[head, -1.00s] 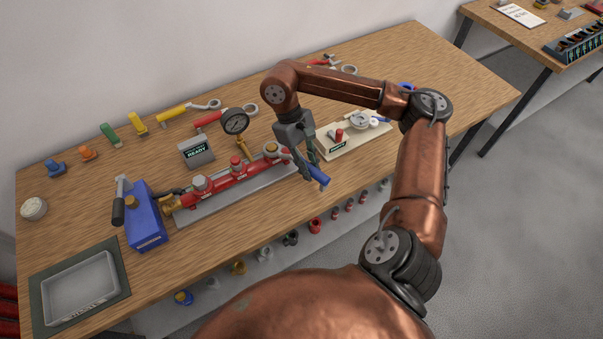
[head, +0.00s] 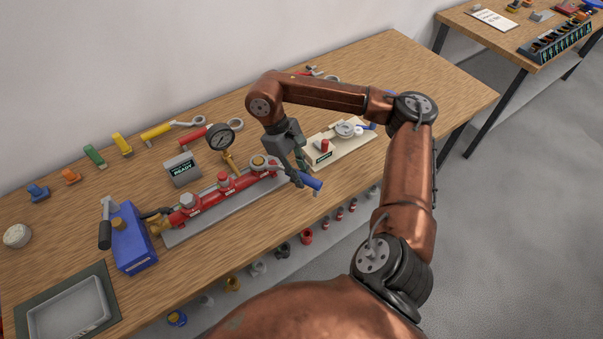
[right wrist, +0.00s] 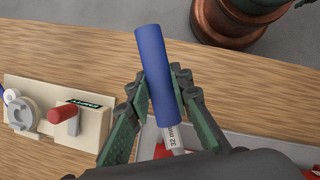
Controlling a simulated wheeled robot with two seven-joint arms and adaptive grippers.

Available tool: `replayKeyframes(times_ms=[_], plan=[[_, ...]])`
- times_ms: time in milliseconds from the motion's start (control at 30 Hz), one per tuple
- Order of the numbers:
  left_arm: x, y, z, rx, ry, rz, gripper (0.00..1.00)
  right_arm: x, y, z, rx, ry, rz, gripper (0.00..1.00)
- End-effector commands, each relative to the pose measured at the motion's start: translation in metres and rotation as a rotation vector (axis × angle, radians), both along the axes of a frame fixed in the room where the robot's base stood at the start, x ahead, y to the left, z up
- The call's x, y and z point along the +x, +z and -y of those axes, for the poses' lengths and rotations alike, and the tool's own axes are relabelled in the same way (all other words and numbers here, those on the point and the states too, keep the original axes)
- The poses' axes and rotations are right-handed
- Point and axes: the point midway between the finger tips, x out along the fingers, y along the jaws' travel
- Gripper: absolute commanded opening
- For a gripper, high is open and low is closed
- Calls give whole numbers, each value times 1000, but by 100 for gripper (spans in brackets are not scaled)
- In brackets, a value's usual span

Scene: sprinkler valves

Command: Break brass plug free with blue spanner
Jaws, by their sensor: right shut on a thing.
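The blue spanner has a blue handle (head: 312,183) and a grey metal head. In the right wrist view the handle (right wrist: 155,65) lies between my green-padded fingers, and its pale shank reads "32 mm". My right gripper (head: 299,174) is shut on the handle near the bench's front edge; it also shows in the right wrist view (right wrist: 162,92). The spanner's head reaches to the brass plug (head: 258,160) at the right end of the red manifold (head: 222,183). I cannot tell exactly how it sits on the plug. My left gripper is not in view.
A gauge (head: 221,137) and a "READY" box (head: 183,170) stand behind the manifold. A blue pump (head: 131,240) stands at its left. A cream board (head: 345,149) with a red knob lies right of my gripper. Spanners and coloured tools line the back; a grey tray (head: 70,307) is front left.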

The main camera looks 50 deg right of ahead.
Motion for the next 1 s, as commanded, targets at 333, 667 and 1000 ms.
replayKeyframes(times_ms=[333,667,1000], plan=[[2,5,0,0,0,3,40,0,6,1,-2,-3,1,0],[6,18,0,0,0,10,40,0,24,0,-1,-1,1,0],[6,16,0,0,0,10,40,0,22,0,0,0,0,8]])
